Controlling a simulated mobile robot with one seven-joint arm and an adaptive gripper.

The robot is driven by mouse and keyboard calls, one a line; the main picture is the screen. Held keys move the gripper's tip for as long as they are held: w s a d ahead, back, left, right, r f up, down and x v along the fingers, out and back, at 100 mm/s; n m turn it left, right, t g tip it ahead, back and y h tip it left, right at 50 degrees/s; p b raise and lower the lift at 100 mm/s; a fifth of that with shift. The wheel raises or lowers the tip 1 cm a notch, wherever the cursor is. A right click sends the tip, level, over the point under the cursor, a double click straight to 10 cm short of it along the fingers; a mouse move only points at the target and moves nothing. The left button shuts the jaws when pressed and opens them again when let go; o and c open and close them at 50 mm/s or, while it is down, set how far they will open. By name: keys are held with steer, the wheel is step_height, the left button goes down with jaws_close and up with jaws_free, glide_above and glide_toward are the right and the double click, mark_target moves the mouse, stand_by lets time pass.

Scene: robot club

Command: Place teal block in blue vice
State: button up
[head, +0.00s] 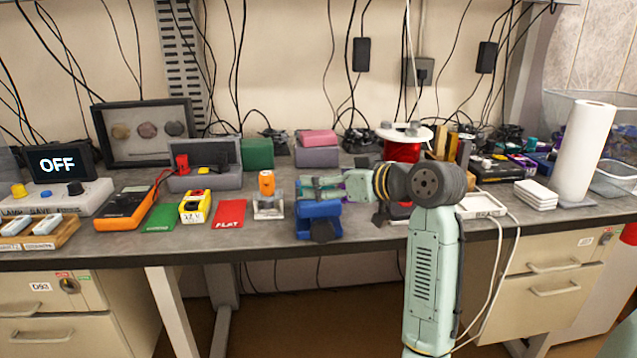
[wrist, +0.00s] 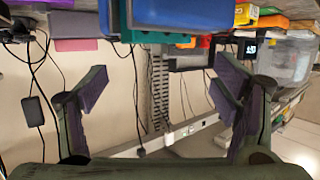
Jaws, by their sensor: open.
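The blue vice (head: 318,222) stands near the front of the bench, left of my arm in the head view. A blue body, probably the same vice, fills the top middle of the wrist view (wrist: 180,13). My gripper (head: 322,188) is just above or behind the vice in the head view, and its fingers cover part of that area. In the wrist view its two purple-padded fingers (wrist: 157,92) are spread wide with nothing between them. I cannot make out the teal block with certainty; it may be hidden by the vice or fingers.
An orange-topped object (head: 266,184) on a clear stand is close left of the vice. A red mat (head: 230,214) and yellow box (head: 194,208) lie further left. A pink block (head: 318,138) and dark green box (head: 258,153) are behind. A red spool (head: 402,151) stands behind my arm.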

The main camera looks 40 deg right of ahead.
steer(key=b+v, duration=0.1)
steer(key=v, duration=0.7)
steer(key=shift+w+r, duration=0.1)
